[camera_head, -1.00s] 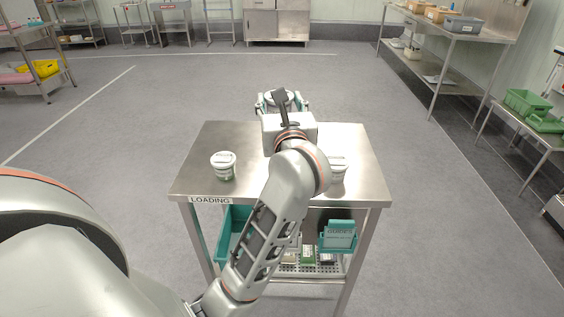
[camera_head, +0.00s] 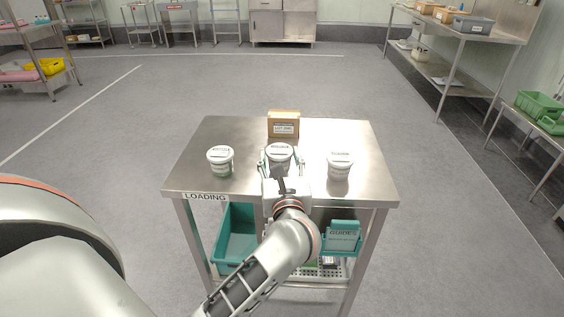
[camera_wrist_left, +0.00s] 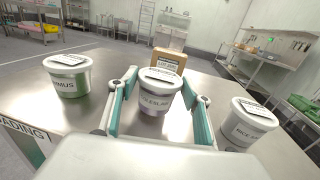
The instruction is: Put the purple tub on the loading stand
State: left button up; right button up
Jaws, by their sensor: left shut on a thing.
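The loading stand (camera_head: 235,135) is a steel table with a "LOADING" label on its front edge. My left gripper (camera_head: 280,155) is over the middle of it, with its teal fingers shut on a white lidded tub (camera_head: 279,150). In the left wrist view the held tub (camera_wrist_left: 155,98) has a label that seems to read coleslaw. It is upright; I cannot tell whether its base touches the top. A white tub (camera_head: 220,160) labelled like hummus stands to the left, and a rice tub (camera_head: 340,166) to the right. My right gripper is not in view.
A cardboard box (camera_head: 284,124) stands behind the held tub. A steel shelf (camera_head: 455,25) and green crates (camera_head: 538,104) are along the right wall. The floor around the stand is open.

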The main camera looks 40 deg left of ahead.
pick_arm(q)
jog(key=shift+f, duration=0.45)
jog(key=shift+r, duration=0.1)
jog(key=shift+f, duration=0.25)
jog(key=o, duration=1.6)
